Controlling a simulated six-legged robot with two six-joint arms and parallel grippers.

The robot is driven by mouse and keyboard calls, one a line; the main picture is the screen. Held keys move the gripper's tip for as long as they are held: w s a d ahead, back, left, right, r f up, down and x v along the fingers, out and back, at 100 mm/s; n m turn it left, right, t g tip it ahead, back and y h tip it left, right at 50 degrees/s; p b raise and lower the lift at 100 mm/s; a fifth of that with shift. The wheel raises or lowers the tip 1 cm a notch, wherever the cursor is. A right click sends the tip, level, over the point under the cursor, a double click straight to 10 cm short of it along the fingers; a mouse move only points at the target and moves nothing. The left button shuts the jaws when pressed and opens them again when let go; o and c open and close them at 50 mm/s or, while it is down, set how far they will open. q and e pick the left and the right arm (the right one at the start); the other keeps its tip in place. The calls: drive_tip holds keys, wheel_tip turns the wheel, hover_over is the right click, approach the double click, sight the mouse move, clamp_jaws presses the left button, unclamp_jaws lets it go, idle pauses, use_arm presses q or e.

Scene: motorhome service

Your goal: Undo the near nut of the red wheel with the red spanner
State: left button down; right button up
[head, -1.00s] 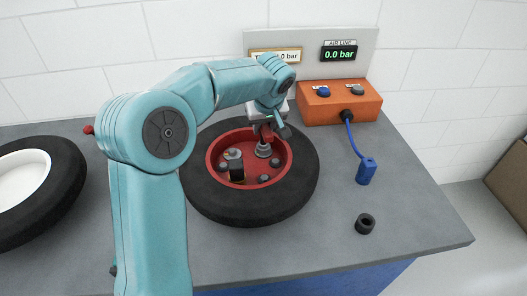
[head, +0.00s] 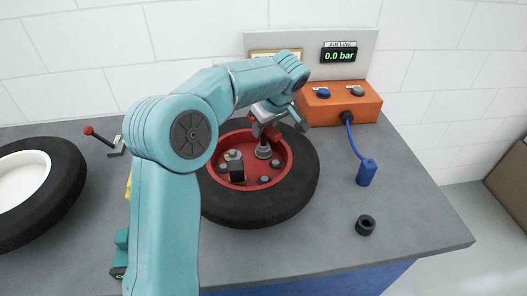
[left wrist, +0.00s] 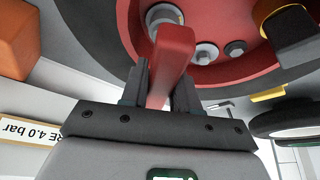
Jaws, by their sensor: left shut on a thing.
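The red wheel (head: 220,140), a red rim in a black tyre, lies flat on the bench, with several grey nuts inside. The nearest visible nut (head: 264,180) is at the front of the rim. My left gripper (head: 266,122) is above the far part of the rim, shut on the red spanner (head: 272,132). The spanner's grey lower end (head: 263,151) reaches down into the rim; whether it sits on a nut is unclear. In the left wrist view the red spanner (left wrist: 173,55) stands between the fingers (left wrist: 160,75). My right gripper is not in view.
An orange box (head: 340,105) is behind, with a blue hose tool (head: 366,172) at right. A black ring (head: 365,225) lies front right. A white wheel (head: 22,185) and red-knobbed lever (head: 100,138) are left.

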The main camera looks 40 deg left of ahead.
use_arm(q)
drive_tip(key=shift+r, duration=0.1)
drive_tip(key=shift+n, duration=0.5)
drive_tip(key=shift+w+n+g, duration=0.1)
drive_tip(key=shift+n+g, duration=0.3)
drive_tip(key=shift+n, duration=0.1)
drive_tip(key=shift+p, duration=0.35)
drive_tip(key=shift+r, duration=0.2)
drive_tip(key=shift+r+p, duration=0.4)
drive_tip(key=shift+r, duration=0.05)
drive_tip(key=shift+r+p, duration=0.8)
drive_tip(key=shift+r, duration=0.25)
